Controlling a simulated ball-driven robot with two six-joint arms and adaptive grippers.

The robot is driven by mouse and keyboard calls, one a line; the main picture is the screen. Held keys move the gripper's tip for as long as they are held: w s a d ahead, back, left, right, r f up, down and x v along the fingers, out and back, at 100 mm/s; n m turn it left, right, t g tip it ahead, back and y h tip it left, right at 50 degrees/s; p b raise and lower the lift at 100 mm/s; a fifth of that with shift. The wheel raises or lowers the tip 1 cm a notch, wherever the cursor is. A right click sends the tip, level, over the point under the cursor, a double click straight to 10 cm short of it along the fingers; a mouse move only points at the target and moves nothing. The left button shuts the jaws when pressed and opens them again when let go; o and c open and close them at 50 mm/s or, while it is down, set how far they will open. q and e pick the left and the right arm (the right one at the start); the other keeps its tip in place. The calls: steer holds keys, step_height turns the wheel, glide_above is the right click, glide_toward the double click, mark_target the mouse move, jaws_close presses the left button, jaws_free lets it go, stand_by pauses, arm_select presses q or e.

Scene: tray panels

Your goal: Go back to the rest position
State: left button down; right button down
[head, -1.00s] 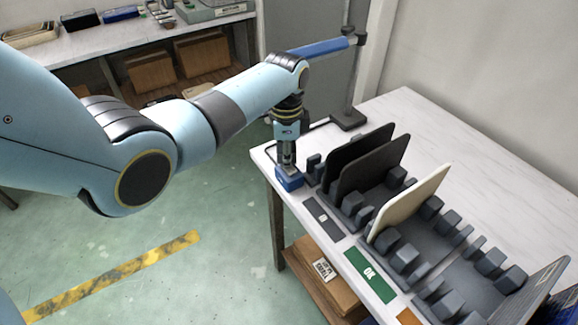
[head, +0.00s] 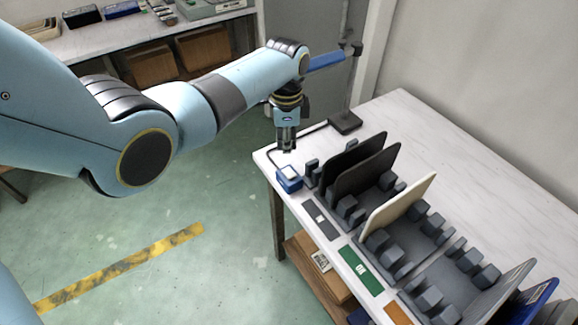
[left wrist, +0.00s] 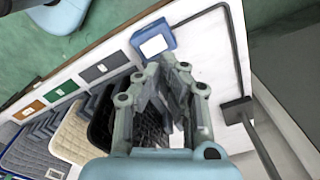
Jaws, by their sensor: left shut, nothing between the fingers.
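My left gripper (head: 287,150) hangs pointing down above the table's near left corner, just above a small blue box with a pale top (head: 289,178). Its fingers are shut with nothing between them, and a gap shows between it and the box. In the left wrist view the shut fingers (left wrist: 167,68) are in the middle, with the blue box (left wrist: 153,42) beyond their tips. My right gripper is in neither view.
Grey slotted racks (head: 432,250) on the white table (head: 480,160) hold two black panels (head: 362,166) and a cream panel (head: 400,206). A stand with a black base (head: 345,122) is behind my gripper. A green label (head: 361,271) is on the front edge. The table's back right is clear.

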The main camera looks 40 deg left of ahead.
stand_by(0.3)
arm_select(q)
steer(key=s+f+n+b, duration=1)
steer(key=s+f+b, duration=1.2)
steer(key=s+f, duration=2.5)
step_height(320, 180, down, 2)
steer(key=shift+f+t+y, duration=0.25)
steer(key=shift+t+y, duration=0.15)
steer(key=shift+a, duration=0.1)
